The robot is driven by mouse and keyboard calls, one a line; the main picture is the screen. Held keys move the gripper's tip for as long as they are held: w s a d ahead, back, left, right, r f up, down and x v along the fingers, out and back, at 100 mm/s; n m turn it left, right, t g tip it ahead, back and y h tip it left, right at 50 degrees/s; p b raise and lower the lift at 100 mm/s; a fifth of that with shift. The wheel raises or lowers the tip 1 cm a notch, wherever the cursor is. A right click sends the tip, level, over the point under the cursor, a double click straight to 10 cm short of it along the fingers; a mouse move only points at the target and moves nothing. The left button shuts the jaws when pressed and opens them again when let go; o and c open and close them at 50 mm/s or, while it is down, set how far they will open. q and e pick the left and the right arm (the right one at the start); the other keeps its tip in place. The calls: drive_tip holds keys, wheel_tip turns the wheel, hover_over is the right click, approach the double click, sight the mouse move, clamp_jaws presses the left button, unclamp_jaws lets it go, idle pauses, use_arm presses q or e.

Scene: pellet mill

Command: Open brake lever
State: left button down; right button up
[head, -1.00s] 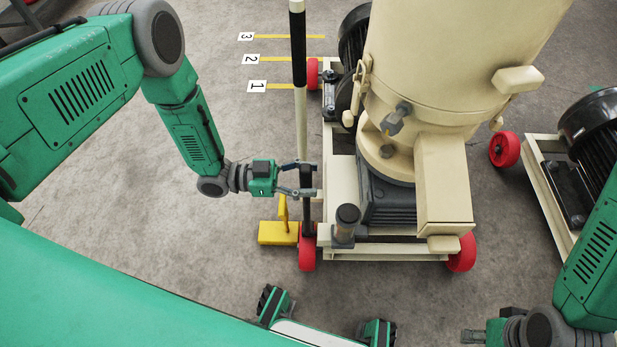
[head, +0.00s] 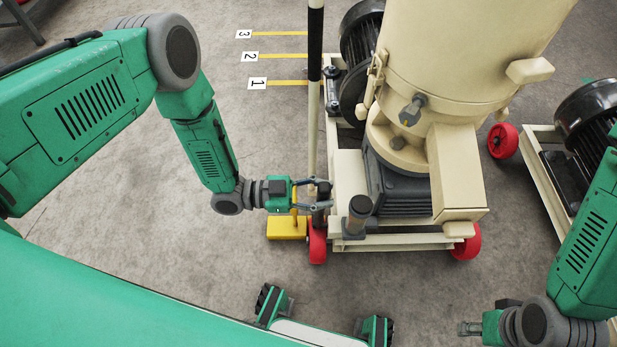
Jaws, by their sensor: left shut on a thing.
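My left gripper (head: 322,196) is shut on a dark upright lever piece (head: 319,214) just above the red front-left wheel (head: 317,243) of the cream pellet mill. I take this piece for the brake lever; the fingers hide part of it. A long black-and-white pole (head: 315,50) rises behind the gripper. A yellow block (head: 287,228) sits on the floor side beside the wheel, partly behind the gripper. My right gripper (head: 466,328) is at the lower right, away from the mill; its fingers are too small to judge.
The cream mill (head: 455,60) stands on a wheeled frame, with a dark capped post (head: 358,213) right of my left gripper. A second machine (head: 570,170) stands at the right. Numbered yellow floor lines (head: 285,83) lie at the back left.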

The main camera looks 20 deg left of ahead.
use_arm(q)
drive_tip(key=s+d+f+m, duration=0.1)
drive_tip(key=s+f+m, duration=0.1)
drive_tip(key=s, duration=0.3)
drive_tip(key=s+d+f+m+p, duration=0.1)
drive_tip(key=s+d+f+m, duration=0.1)
drive_tip(key=s, duration=0.4)
drive_tip(key=shift+s+f+p, duration=0.15)
drive_tip(key=shift+p, duration=0.15)
drive_tip(key=c, duration=1.2)
unclamp_jaws()
drive_tip(key=shift+d, duration=0.1)
drive_tip(key=v, duration=1.2)
